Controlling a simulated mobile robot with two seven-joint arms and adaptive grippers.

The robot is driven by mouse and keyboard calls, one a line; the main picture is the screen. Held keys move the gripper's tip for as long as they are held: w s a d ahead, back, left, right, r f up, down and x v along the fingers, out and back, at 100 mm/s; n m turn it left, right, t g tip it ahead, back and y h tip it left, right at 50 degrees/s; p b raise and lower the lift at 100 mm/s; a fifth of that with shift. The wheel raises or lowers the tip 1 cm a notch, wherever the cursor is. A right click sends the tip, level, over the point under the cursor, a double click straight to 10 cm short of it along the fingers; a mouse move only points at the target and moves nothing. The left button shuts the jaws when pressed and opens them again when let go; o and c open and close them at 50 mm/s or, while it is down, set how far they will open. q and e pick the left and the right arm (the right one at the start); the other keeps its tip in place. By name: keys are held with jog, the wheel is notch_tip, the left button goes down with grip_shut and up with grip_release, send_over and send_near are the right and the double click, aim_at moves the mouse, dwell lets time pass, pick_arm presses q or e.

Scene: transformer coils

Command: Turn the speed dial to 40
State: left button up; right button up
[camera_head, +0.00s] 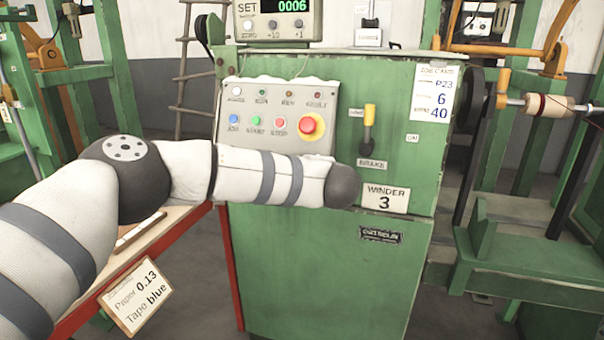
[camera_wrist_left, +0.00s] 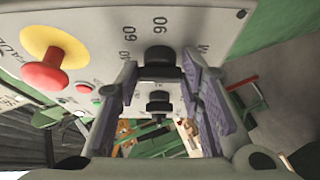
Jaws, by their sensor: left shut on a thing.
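The black speed dial knob (camera_wrist_left: 160,58) shows in the left wrist view on a pale panel, with the scale numbers 60 and 90 readable beside it. My left gripper (camera_wrist_left: 160,72) has a finger on each side of the knob and is shut on it. I cannot make out the knob's pointer or its exact setting. In the head view my left arm reaches across the front of the control panel (camera_head: 290,92) and hides the dial and the gripper. My right gripper is not in view.
A red emergency button on a yellow base (camera_wrist_left: 46,72) sits near the left finger. The green winder cabinet (camera_head: 320,270) carries a yellow-handled brake lever (camera_head: 368,125) right of the panel. A job card (camera_head: 437,92) reads 40 on its bottom line. A counter (camera_head: 278,20) shows 0006.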

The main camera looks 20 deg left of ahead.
pick_arm(q)
jog(key=o, duration=1.2)
jog(key=shift+c, duration=0.2)
jog(key=shift+d, duration=0.1)
jog(key=v, duration=1.2)
jog(key=s+d+f+m+h, duration=0.2)
jog(key=s+f+m, duration=0.15)
jog(key=f, duration=0.45)
jog(key=s+d+f+m+h, duration=0.25)
jog(key=f+m, duration=0.25)
jog(key=f, duration=0.3)
jog(key=s+a+f+m+g+h, duration=0.25)
jog(key=s+f+m, duration=0.35)
jog(key=s+f, duration=0.55)
jog(key=s+a+f+m+g+h, duration=0.1)
jog(key=s+f+m+g, duration=0.15)
jog(key=s+f, duration=0.3)
jog(key=s+a+f+m+g, duration=0.1)
jog(key=s+a+f+g, duration=0.2)
jog(key=s, duration=0.4)
jog(key=s+a+m+g, duration=0.1)
jog(key=s+a+g, duration=0.2)
jog(key=s, duration=0.7)
jog(key=s+a+f+m+g+y+p, duration=0.1)
jog(key=s+a, duration=0.4)
jog(key=s, duration=0.6)
jog(key=m+g, duration=0.1)
jog(key=g, duration=0.1)
jog(key=shift+s+g, duration=0.2)
jog(key=shift+g, duration=0.2)
